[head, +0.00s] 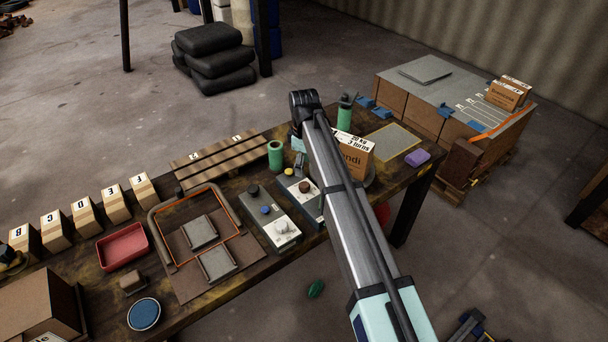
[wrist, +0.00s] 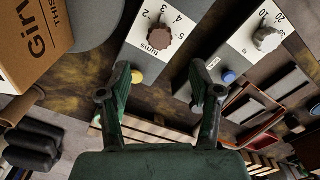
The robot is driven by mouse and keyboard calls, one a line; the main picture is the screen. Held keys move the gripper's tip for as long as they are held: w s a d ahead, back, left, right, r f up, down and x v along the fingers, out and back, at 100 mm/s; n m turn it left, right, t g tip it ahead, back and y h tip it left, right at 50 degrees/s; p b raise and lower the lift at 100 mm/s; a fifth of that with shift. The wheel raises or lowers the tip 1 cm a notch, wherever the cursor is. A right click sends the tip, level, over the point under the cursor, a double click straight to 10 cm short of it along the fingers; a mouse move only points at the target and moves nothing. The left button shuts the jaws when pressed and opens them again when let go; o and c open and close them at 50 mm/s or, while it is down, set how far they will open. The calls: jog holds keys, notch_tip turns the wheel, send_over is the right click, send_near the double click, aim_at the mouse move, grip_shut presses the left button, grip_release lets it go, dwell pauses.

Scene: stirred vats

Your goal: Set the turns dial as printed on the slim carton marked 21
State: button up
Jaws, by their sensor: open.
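The turns dial is a brown lobed knob (wrist: 159,36) on a pale plate marked "turns" with printed numbers around it, in the wrist view. I cannot tell which number it points to. The knob also shows in the head view (head: 305,187), on a grey control box beside my arm. My gripper (wrist: 160,76) is open and empty, its two dark green fingers spread short of the knob and apart from it. My gripper is not clearly visible in the head view. No carton with a readable 21 shows.
A second control box with a pale grey knob (wrist: 268,39) and a blue button (wrist: 228,77) stands beside the dial's box. A yellow button (wrist: 137,77) lies near the left finger. A large brown carton (wrist: 35,45) stands close on the left.

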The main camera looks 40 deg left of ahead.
notch_tip(320, 180, up, 3)
jog(key=shift+r, duration=0.2)
dwell(0.4)
